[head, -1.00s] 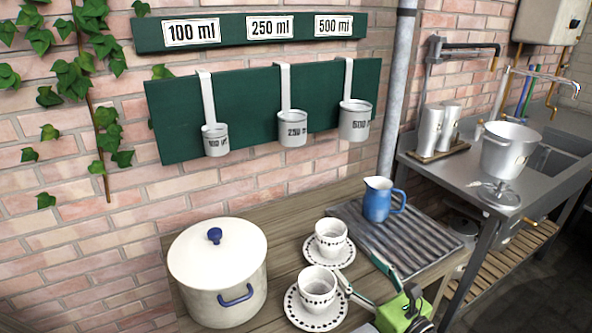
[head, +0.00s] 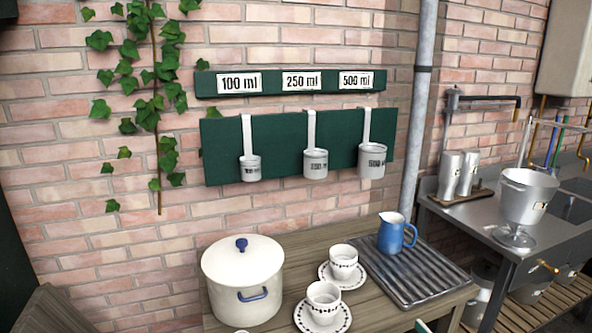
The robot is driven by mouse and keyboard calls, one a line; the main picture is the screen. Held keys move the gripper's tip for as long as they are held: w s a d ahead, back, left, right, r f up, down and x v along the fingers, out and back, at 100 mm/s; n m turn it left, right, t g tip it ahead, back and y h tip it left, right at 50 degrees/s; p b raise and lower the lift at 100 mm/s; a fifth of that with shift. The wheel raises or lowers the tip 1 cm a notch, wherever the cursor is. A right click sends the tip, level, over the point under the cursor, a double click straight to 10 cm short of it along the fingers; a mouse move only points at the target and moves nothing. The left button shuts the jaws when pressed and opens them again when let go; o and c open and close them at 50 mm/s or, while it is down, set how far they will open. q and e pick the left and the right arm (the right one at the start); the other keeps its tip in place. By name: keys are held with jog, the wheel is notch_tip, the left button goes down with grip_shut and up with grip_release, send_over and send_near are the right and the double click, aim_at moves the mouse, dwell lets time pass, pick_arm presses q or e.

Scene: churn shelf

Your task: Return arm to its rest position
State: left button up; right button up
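Only a small green and light sliver (head: 422,326) shows at the bottom edge, right of the cups. My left gripper is not in view.
The wooden counter (head: 310,243) bears a cream lidded pot (head: 242,275), a farther cup (head: 343,262) on a saucer and a blue jug (head: 394,235). Measuring cups (head: 315,163) hang on a green wall board. A metal pot (head: 527,197) stands by the sink.

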jog(key=s+d+f+m+g+h, duration=0.2)
jog(key=f+m, duration=0.5)
jog(key=f, duration=0.3)
jog(key=s+d+f+m+g+h, duration=0.1)
jog(key=d+f+m+h, duration=0.1)
jog(key=f+m, duration=0.65)
jog(key=s+d+f+m+g+h, duration=0.1)
jog(key=s+f+m+g, duration=0.15)
jog(key=s+f, duration=0.45)
jog(key=s+f+m+g+h, duration=0.1)
jog(key=s+f+m, duration=0.25)
jog(key=f, duration=0.75)
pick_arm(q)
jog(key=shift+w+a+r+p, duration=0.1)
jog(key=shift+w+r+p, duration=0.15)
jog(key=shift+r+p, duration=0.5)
pick_arm(e)
jog(key=s+a+f+m+g, duration=0.1)
jog(key=s+f+m+g, duration=0.2)
jog(key=s, duration=0.8)
jog(key=s+a+f+m+g, duration=0.2)
jog(key=s+f+m, duration=0.5)
jog(key=s, duration=0.5)
jog(key=s+a+f+m+g, duration=0.2)
jog(key=s+f+m+g, duration=0.2)
jog(key=s+f, duration=0.4)
jog(key=s+m, duration=0.1)
jog(key=s, duration=0.3)
jog(key=shift+f, duration=0.35)
